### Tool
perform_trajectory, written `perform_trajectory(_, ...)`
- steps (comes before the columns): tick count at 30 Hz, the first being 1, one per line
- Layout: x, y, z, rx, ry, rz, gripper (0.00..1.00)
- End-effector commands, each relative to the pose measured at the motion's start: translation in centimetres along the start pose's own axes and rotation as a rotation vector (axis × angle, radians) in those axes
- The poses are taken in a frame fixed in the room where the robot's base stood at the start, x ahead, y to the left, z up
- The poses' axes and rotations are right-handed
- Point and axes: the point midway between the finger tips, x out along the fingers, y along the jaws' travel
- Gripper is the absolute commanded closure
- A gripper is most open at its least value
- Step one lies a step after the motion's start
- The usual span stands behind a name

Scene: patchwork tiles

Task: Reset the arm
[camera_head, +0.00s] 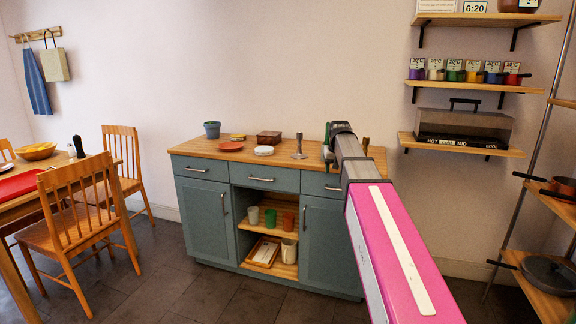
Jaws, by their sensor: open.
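My arm (395,245), magenta with a pale strip and a grey far section, reaches forward from the lower right toward the sideboard. My gripper (341,129) is at its far end, in front of or over the right part of the wooden sideboard top (215,150). It is open, and I see nothing held. Its fingertips are small and partly hidden by the arm, so I cannot tell how high it is above the top. A dark green upright thing (327,134) shows just left of it, partly covered.
The teal sideboard (205,215) bears a blue-grey pot (212,130), red dish (231,146), white dish (264,151), brown box (269,138) and metal stand (299,147). Wall shelves (480,86) and a pan rack (535,270) stand right; chairs (85,215) and a table left.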

Motion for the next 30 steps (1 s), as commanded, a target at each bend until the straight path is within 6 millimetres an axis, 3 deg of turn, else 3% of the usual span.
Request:
perform_trajectory(1,2.0,0.0,2.3,0.0,-0.018,0.0,0.48)
perform_trajectory(6,7.6,0.0,7.6,-0.002,-0.061,0.0,0.48)
perform_trajectory(15,15.7,0.1,17.9,-0.003,-0.139,-0.001,0.48)
perform_trajectory(24,21.3,0.1,28.8,-0.005,-0.217,-0.001,0.48)
perform_trajectory(30,23.4,0.1,34.2,-0.006,-0.255,-0.002,0.48)
